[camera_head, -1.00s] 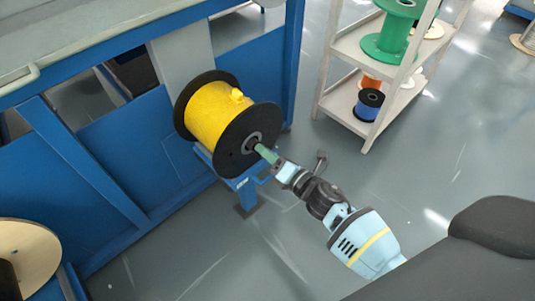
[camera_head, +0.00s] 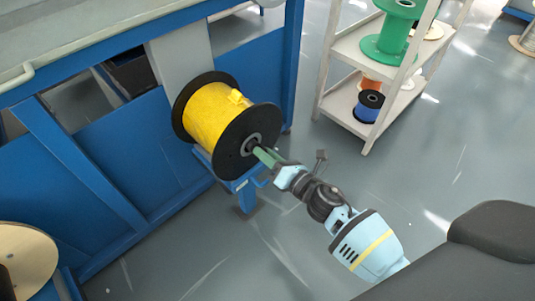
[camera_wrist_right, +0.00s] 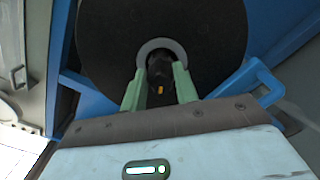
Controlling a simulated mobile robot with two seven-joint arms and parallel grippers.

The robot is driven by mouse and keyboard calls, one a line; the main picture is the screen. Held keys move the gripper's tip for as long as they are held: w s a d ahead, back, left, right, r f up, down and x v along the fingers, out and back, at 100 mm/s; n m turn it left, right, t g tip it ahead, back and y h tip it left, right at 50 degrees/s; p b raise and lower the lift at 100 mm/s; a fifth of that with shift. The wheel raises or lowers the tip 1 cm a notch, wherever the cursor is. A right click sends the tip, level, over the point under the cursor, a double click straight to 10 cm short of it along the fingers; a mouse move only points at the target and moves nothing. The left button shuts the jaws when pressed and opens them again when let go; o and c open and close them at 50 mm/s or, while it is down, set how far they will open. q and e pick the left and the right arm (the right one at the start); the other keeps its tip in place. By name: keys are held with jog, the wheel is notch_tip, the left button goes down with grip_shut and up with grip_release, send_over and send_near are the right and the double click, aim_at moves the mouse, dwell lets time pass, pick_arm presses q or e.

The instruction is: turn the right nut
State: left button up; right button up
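A spool of yellow cable (camera_head: 207,113) with black flanges is mounted on a blue stand. The right nut (camera_wrist_right: 160,72), a dark piece with a small orange mark, sits in the grey ring at the centre of the near flange (camera_wrist_right: 110,35). My right gripper (camera_head: 259,152) points at this hub; in the wrist view its two green fingers (camera_wrist_right: 160,82) lie on either side of the nut, close against it, and look shut on it. In the head view the nut is mostly hidden by the fingers. My left gripper is not in view.
A blue stand leg (camera_head: 245,195) and frame lie below the spool. A white shelf rack (camera_head: 333,85) with green, orange and blue spools stands at the upper right. A wooden-flanged spool (camera_head: 30,255) is at the lower left. The grey floor around my right arm is clear.

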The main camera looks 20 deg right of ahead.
jog(key=o, duration=0.4)
jog(key=v, duration=0.8)
jog(key=shift+p, duration=0.45)
jog(key=shift+w, duration=0.1)
